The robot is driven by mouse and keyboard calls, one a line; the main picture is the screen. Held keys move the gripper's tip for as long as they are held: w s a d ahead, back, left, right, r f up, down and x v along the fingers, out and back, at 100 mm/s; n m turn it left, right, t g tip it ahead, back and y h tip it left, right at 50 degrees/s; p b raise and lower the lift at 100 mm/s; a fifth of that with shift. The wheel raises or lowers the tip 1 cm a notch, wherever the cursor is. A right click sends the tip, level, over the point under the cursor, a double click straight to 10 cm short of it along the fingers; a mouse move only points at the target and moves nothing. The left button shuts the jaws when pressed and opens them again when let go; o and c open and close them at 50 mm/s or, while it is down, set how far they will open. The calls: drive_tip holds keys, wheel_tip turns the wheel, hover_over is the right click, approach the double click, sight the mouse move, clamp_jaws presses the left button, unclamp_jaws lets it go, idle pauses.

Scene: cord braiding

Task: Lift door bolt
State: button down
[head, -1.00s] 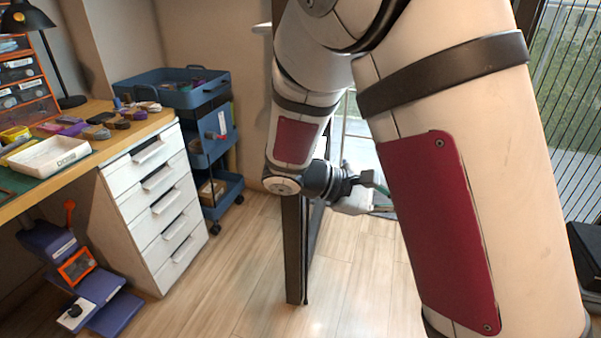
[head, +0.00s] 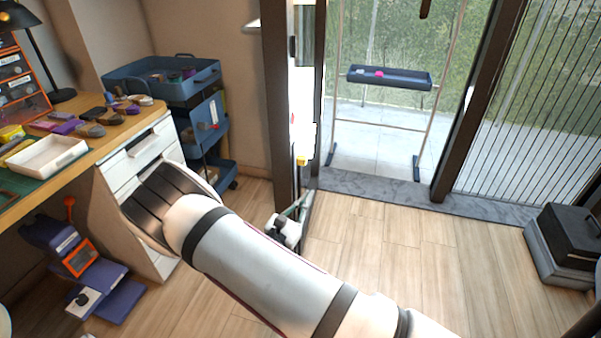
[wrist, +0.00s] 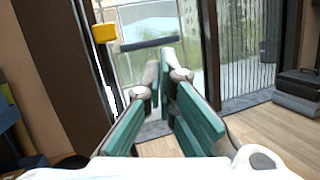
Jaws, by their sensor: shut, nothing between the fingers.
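A small yellow block (head: 302,161) shows on the inner side of the dark door post (head: 281,100) in the head view. It also shows at the upper left of the wrist view (wrist: 104,32). It may be the bolt's handle; I cannot tell. My gripper (head: 307,202) is low beside the post, below the yellow block and apart from it. In the wrist view my gripper (wrist: 160,72) has its green-padded fingers shut and empty, right of and below the block. My forearm hides the post's foot.
The glass doorway leads to a paved terrace with a blue tray stand (head: 390,77). A slatted panel (head: 540,110) and black case (head: 568,240) are on the right. A blue trolley (head: 165,85), white drawers (head: 140,150) and workbench stand left.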

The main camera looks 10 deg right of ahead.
sight(301, 165)
drive_tip(key=a+f+n+t+y+p, duration=0.1)
drive_tip(key=a+f+n+t+y, duration=0.3)
drive_tip(key=f+n, duration=0.1)
drive_tip(key=shift+w+f+y, duration=0.3)
drive_tip(key=shift+w, duration=0.05)
drive_tip(key=w+d+r+b, duration=0.2)
drive_tip(key=w+d+r, duration=0.2)
drive_tip(key=w+r, duration=0.2)
drive_tip(key=shift+a+b+x, duration=0.25)
drive_tip(key=shift+b+x, duration=0.05)
drive_tip(key=shift+x, duration=0.95)
drive_tip(key=shift+w, duration=0.15)
wheel_tip(301, 165, up, 3)
drive_tip(key=p, duration=0.3)
drive_tip(key=shift+r, duration=0.25)
drive_tip(key=shift+f, duration=0.1)
